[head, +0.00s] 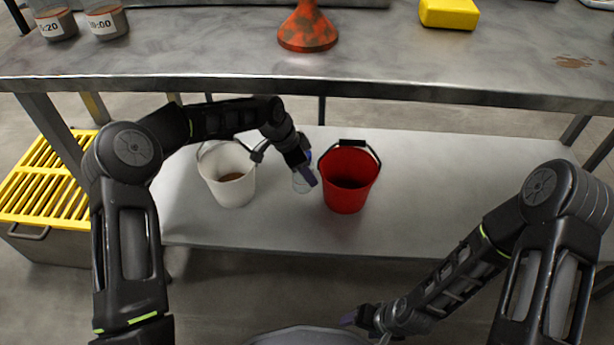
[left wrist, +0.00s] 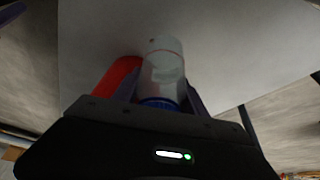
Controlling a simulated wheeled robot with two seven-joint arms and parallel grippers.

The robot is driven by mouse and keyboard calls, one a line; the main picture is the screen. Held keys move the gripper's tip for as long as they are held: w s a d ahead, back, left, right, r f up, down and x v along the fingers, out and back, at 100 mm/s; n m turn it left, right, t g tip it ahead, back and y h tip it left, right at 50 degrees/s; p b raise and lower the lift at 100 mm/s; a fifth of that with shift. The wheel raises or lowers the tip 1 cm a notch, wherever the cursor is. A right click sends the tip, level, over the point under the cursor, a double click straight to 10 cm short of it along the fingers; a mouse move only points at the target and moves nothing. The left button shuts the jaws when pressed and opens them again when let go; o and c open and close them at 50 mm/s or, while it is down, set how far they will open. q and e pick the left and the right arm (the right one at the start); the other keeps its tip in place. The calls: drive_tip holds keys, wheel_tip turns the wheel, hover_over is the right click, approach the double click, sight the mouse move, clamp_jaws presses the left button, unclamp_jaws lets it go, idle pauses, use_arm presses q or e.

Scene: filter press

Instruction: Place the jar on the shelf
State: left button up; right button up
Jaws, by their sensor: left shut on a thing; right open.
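A clear jar (head: 302,182) with a blue lid is over the grey lower shelf (head: 270,222), between a white bucket and a red bucket. My left gripper (head: 307,172) reaches in under the tabletop and is shut on the jar. The left wrist view shows the jar (left wrist: 164,68) between the fingers, with its blue lid nearest the palm and the pale shelf (left wrist: 225,60) beyond. I cannot tell whether the jar's base touches the shelf. My right gripper (head: 362,318) is open and empty, low in front of the bench.
The white bucket (head: 231,190) holds brown matter. The red bucket (head: 346,190) stands close right of the jar. The tabletop (head: 200,60) above carries two labelled jars (head: 80,22), an orange funnel (head: 307,30) and a yellow block (head: 449,13). The shelf's right part is clear.

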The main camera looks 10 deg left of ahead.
use_arm(q)
drive_tip(key=shift+w, duration=0.25)
wheel_tip(320, 180, down, 3)
drive_tip(key=shift+f+b, duration=0.1)
drive_tip(key=shift+b, duration=1.05)
drive_tip(key=shift+f, duration=0.15)
drive_tip(key=shift+f, duration=0.2)
drive_tip(key=o, duration=1.5)
drive_tip(key=shift+r, duration=0.15)
